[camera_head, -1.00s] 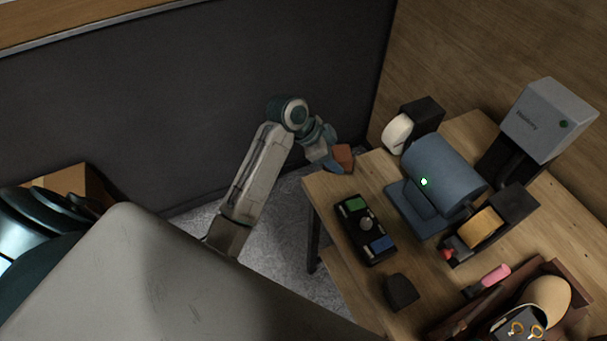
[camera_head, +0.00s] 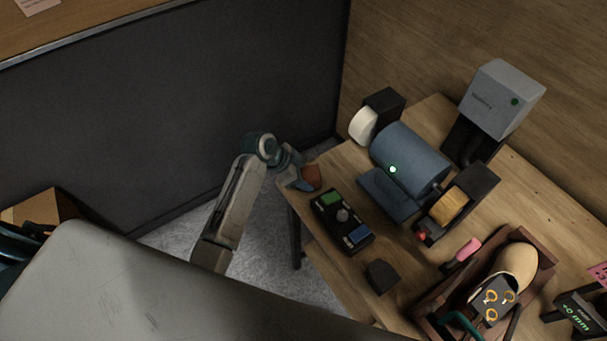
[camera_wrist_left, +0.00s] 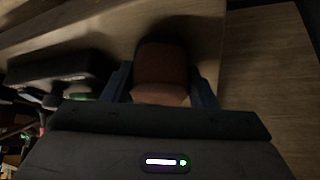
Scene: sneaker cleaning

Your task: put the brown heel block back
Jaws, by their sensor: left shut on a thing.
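The brown heel block (camera_head: 312,176) is in my left gripper (camera_head: 303,183), at the far left corner of the wooden table (camera_head: 325,265). In the left wrist view the block (camera_wrist_left: 161,72) sits between the two blue fingers of the left gripper (camera_wrist_left: 161,90), which are shut on it. The block is over or close to the table edge; I cannot tell whether it touches the top. My right gripper is not clearly seen.
A dark block (camera_head: 382,277) lies nearer. A brown box with a shoe form (camera_head: 518,262) is at the right.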

